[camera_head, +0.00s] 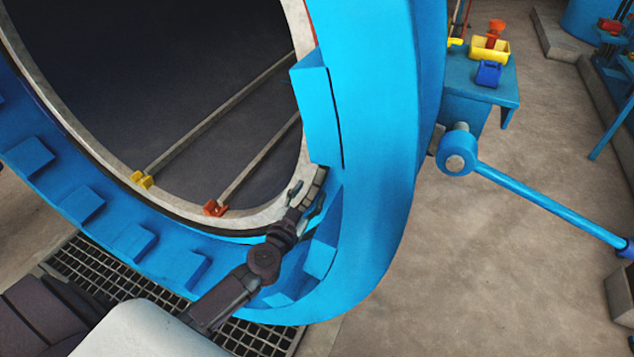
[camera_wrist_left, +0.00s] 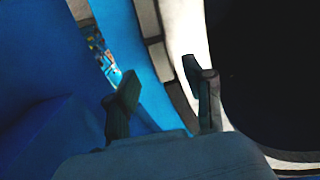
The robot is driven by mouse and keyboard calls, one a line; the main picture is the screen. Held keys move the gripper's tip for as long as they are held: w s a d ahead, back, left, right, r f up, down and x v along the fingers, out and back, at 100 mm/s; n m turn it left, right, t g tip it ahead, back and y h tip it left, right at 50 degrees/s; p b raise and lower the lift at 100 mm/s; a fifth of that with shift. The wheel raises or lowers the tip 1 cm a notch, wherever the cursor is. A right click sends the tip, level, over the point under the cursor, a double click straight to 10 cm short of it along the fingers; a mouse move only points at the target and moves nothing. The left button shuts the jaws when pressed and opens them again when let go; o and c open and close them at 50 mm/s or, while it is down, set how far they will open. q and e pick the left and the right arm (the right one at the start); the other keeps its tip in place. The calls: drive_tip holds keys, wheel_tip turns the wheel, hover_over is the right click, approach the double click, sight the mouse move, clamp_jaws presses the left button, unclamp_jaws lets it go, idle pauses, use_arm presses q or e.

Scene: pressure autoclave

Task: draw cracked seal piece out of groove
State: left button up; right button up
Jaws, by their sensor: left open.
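The groove (camera_wrist_left: 172,88) runs along the pale inner rim (camera_wrist_left: 186,32) of the vessel mouth in the left wrist view. Grey seal segments (camera_wrist_left: 147,17) with dark gaps sit in it. Another grey segment (camera_wrist_left: 158,58) lies further down, toward my fingers. I cannot tell which segment is cracked. My left gripper (camera_head: 308,197) is at the lower right of the vessel mouth in the head view, close to the rim. In the left wrist view its fingers (camera_wrist_left: 162,98) are apart on either side of the groove line, with nothing seen clasped. My right gripper is not in view.
The blue locking ring (camera_head: 375,130) with its lugs (camera_head: 137,242) surrounds the mouth, tight around my left gripper. Rails end in yellow (camera_head: 141,179) and red (camera_head: 215,208) stops inside. A blue stand (camera_head: 480,90) and long lever (camera_head: 560,205) are at right. Floor grating (camera_head: 95,268) lies below.

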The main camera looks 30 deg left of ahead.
sight(319, 179)
use_arm(q)
drive_tip(key=w, duration=0.4)
drive_tip(key=shift+w+a+b, duration=0.15)
drive_tip(key=shift+w+b, duration=0.05)
drive_tip(key=shift+b, duration=0.1)
drive_tip(key=shift+w, duration=0.7)
clamp_jaws()
drive_tip(key=shift+s, duration=0.1)
drive_tip(key=shift+s+p, duration=0.65)
drive_tip(key=shift+s, duration=1.5)
drive_tip(key=shift+s+p, duration=0.3)
drive_tip(key=shift+s, duration=0.85)
drive_tip(key=shift+r, duration=0.1)
